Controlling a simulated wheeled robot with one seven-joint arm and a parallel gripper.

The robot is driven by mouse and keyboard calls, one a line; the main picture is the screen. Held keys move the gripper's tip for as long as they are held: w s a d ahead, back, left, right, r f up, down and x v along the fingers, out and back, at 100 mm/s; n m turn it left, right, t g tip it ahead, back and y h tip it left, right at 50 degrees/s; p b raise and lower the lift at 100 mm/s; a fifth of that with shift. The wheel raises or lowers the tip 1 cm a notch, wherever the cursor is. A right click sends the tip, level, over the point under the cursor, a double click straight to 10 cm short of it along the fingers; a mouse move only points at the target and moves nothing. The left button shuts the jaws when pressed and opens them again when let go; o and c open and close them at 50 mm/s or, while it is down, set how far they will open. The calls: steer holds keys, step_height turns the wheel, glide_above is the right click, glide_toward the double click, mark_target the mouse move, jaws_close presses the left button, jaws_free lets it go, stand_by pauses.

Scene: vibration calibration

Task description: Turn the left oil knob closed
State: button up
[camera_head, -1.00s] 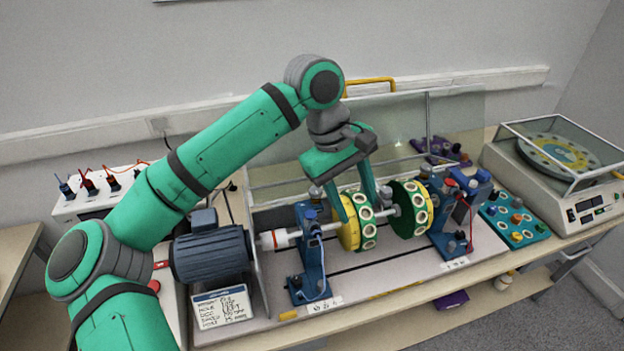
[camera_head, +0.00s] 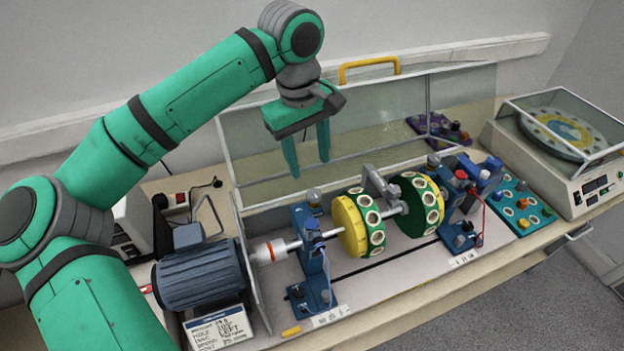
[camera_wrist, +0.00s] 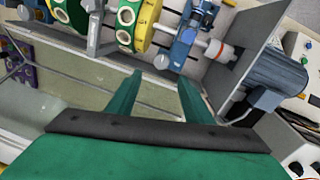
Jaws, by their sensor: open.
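The left blue bearing stand (camera_head: 309,243) holds the shaft beside the motor. A rounded grey knob (camera_head: 314,196) sits on top of it, which I take for the left oil knob; whether it is open or closed I cannot tell. In the wrist view the stand (camera_wrist: 187,40) is at the top, with a pale knob (camera_wrist: 162,61) at its near end. My gripper (camera_head: 309,169) is open and empty, fingers pointing down, above and behind the left stand. In the wrist view the gripper (camera_wrist: 158,82) has its fingers apart, with the knob seen between and beyond the tips.
Yellow-green discs (camera_head: 352,226) sit on the shaft right of the stand. The blue motor (camera_head: 196,272) is to the left. A clear guard with a yellow handle (camera_head: 369,68) stands open behind. The right bearing stand (camera_head: 459,218) has a similar knob (camera_head: 433,160).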

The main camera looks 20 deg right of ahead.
mark_target(314, 193)
steer(key=f, duration=0.5)
steer(key=d+f, duration=0.1)
steer(key=f, duration=0.2)
steer(key=shift+s+f, duration=0.25)
steer(key=shift+f, duration=0.1)
steer(key=shift+a, duration=0.1)
steer(key=c, duration=1.1)
